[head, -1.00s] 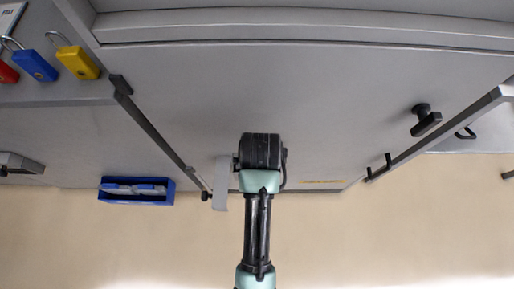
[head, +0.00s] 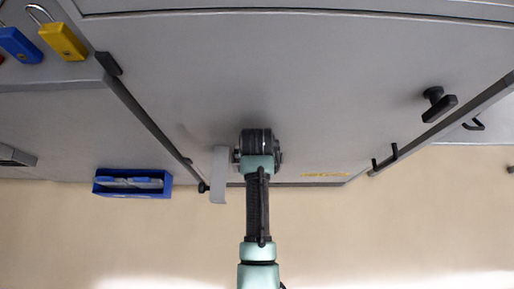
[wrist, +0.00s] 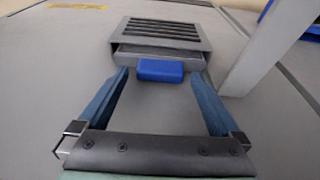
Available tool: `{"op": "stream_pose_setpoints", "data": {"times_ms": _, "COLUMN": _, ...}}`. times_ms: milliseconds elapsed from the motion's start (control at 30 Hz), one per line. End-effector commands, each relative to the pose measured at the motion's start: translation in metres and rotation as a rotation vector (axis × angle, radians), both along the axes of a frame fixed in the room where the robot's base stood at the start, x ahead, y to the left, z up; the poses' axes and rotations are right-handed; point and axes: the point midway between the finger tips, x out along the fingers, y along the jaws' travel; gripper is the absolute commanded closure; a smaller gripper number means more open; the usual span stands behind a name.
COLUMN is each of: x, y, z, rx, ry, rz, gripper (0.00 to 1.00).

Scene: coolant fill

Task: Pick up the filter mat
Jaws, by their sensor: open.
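In the wrist view a grey louvred housing (wrist: 165,35) sits on the grey panel. A blue tab (wrist: 160,70) sticks out of its near end. A grey edge (wrist: 150,54) shows in the slot behind the tab; it may be the filter mat, whose body I cannot make out. My gripper (wrist: 158,76) is open, with one blue finger on each side of the blue tab and gaps between. Nothing is held. In the head view my wrist hides the housing, the tab and my fingers.
A pale upright plate (wrist: 262,48) stands close right of the housing; it also shows in the head view (head: 219,174). A blue bin (head: 132,184) hangs at the left. A black knob (head: 438,103) and a yellow padlock (head: 62,42) are on the cabinet.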

Motion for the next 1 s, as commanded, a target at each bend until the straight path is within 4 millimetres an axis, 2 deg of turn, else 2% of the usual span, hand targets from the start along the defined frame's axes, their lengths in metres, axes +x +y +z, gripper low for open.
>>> {"op": "stream_pose_setpoints", "data": {"times_ms": 267, "x": 0.0013, "y": -0.0001, "z": -0.0024, "rx": 0.0, "ry": -0.002, "rz": 0.0, "gripper": 0.0}}
{"op": "stream_pose_setpoints", "data": {"times_ms": 800, "x": 0.0009, "y": -0.0001, "z": -0.0025, "rx": 0.0, "ry": -0.001, "rz": 0.0, "gripper": 0.97}}
{"op": "stream_pose_setpoints", "data": {"times_ms": 833, "x": 0.0009, "y": -0.0001, "z": -0.0025, "rx": 0.0, "ry": -0.001, "rz": 0.0, "gripper": 1.0}}
{"op": "stream_pose_setpoints", "data": {"times_ms": 1000, "x": 0.0011, "y": -0.0001, "z": -0.0023, "rx": 0.0, "ry": -0.001, "rz": 0.0, "gripper": 1.0}}
